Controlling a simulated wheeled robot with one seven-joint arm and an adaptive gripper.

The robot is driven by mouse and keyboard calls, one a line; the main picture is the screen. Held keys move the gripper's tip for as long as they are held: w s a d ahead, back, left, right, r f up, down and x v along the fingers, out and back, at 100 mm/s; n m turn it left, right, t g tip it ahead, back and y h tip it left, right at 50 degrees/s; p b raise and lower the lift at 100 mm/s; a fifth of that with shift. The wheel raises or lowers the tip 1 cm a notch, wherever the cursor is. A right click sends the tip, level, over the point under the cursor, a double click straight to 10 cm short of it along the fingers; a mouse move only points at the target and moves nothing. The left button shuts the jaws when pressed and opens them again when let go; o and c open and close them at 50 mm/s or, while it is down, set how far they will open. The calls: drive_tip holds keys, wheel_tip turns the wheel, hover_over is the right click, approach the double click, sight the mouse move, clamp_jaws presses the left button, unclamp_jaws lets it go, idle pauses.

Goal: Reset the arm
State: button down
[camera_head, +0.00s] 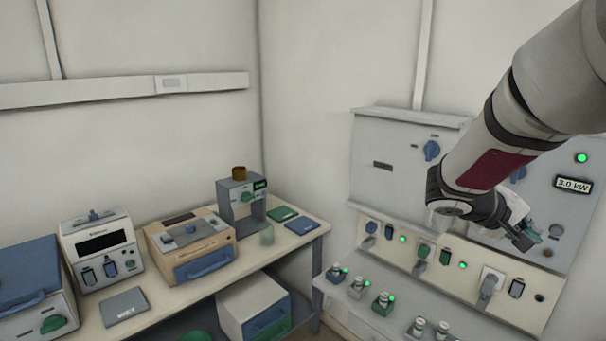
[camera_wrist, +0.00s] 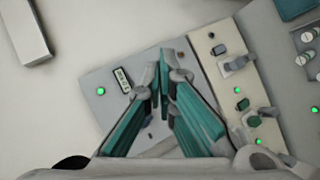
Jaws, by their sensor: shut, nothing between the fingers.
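My gripper (camera_head: 524,239) is at the right in the head view, in front of the grey electrical panel (camera_head: 552,205). My arm reaches down to it from the upper right. In the wrist view my gripper (camera_wrist: 163,58) shows its two teal-lined fingers brought together at the tips, with nothing held between them. The panel (camera_wrist: 100,80) lies beyond the fingers there. I cannot tell whether the fingers touch the panel.
A socket strip (camera_head: 450,267) with plugs and green lights runs below the panels. A shelf (camera_head: 340,293) below it holds small green-lit devices. A bench (camera_head: 312,240) at the left carries furnaces and a grey stand (camera_head: 240,184). Open room lies above the bench.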

drive_tip(key=s+a+r+t+y, duration=0.1)
drive_tip(key=s+a+t+y, duration=0.2)
drive_tip(key=s+a+y, duration=0.9)
drive_tip(key=s+a, duration=0.9)
drive_tip(key=a, duration=0.3)
drive_tip(key=shift+s+a+r+n+b, duration=0.15)
drive_tip(key=shift+a+r+n+b, duration=0.1)
drive_tip(key=shift+a+n+b, duration=0.1)
